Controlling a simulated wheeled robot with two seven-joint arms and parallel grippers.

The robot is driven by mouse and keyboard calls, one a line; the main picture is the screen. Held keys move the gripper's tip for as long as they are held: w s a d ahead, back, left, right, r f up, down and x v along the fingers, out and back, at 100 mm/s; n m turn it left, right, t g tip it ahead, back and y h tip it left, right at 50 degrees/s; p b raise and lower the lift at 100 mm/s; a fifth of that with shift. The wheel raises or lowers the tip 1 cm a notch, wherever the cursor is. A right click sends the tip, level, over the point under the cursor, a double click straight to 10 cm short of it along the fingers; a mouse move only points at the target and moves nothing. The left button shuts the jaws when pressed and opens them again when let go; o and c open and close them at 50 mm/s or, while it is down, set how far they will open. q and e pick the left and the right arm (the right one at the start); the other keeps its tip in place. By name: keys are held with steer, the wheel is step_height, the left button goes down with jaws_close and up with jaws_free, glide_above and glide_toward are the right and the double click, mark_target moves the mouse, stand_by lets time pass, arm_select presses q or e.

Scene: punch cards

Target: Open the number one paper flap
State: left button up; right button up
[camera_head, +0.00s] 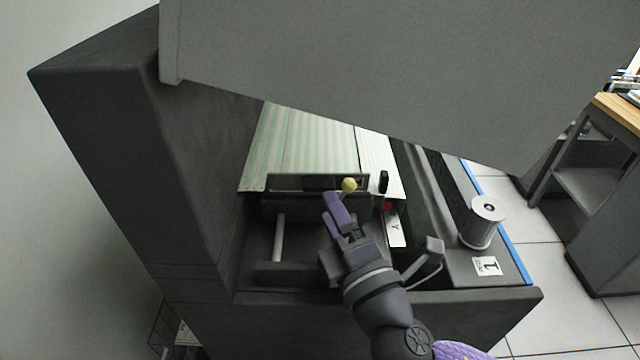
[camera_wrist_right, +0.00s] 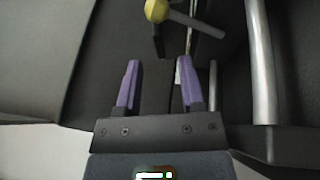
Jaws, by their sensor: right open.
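In the head view, my right gripper (camera_head: 338,214) reaches from below into the dark machine, with its purple fingers just below a yellow knob (camera_head: 348,185). In the right wrist view, the fingers (camera_wrist_right: 160,64) are apart with nothing between them. The yellow knob (camera_wrist_right: 157,10), on a metal rod, is beyond the fingertips and not touched. The knob stands in front of a dark flap-like bar (camera_head: 290,183) at the lower edge of green-and-white striped paper (camera_head: 305,140). A label with a 1 (camera_head: 487,266) is on the machine's right side. My left gripper is out of view.
A large grey raised lid (camera_head: 400,70) overhangs the machine. A pale roller (camera_head: 278,238) lies left of my gripper. A white spool (camera_head: 484,222) stands at the right. A black knob (camera_head: 384,181) and a red part (camera_head: 387,207) are close by on the right.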

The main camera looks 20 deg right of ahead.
mark_target(321, 191)
steer(key=w, duration=0.4)
steer(key=shift+w+a+r, duration=0.1)
steer(key=shift+a+r, duration=0.15)
steer(key=shift+r, duration=0.05)
jaws_close()
